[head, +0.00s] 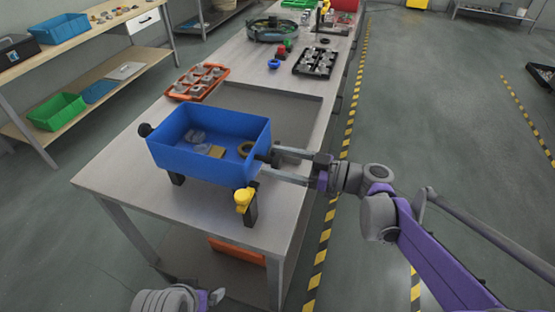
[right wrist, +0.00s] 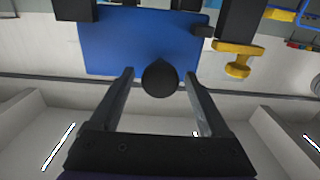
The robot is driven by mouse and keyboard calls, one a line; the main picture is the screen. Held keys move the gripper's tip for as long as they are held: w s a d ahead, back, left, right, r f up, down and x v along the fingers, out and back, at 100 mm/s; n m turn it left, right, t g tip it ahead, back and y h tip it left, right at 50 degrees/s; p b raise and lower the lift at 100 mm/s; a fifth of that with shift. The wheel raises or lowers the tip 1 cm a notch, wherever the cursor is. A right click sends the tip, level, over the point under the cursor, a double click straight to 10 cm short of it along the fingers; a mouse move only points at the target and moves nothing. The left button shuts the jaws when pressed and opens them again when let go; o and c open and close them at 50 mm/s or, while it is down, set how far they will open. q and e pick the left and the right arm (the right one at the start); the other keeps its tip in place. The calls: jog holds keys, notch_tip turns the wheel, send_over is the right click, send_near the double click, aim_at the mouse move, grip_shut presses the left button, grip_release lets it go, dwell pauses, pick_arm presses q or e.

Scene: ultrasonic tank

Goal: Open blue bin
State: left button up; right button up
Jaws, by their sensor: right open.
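The blue bin (head: 187,160) stands on black legs at the near end of the grey metal table. Its top shows open, with clear pieces, a tan block (head: 216,152) and a brass-coloured ring (head: 246,149) inside. A black knob (head: 145,130) sticks out on its left side. A yellow handle (head: 243,198) is at its near right corner. My right gripper (head: 268,162) is open at the bin's right side. In the right wrist view, a round black knob (right wrist: 160,78) sits between its open fingers, with the blue wall behind. Contact is unclear.
Behind the bin are an orange tray (head: 197,82) with grey parts, a black tray (head: 317,62), and small red, green and blue parts. A round green-and-black device (head: 273,29) stands farther back. A shelf with a green bin (head: 57,111) is at left.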

jog(key=shift+a, duration=0.1)
grip_shut()
dwell(0.4)
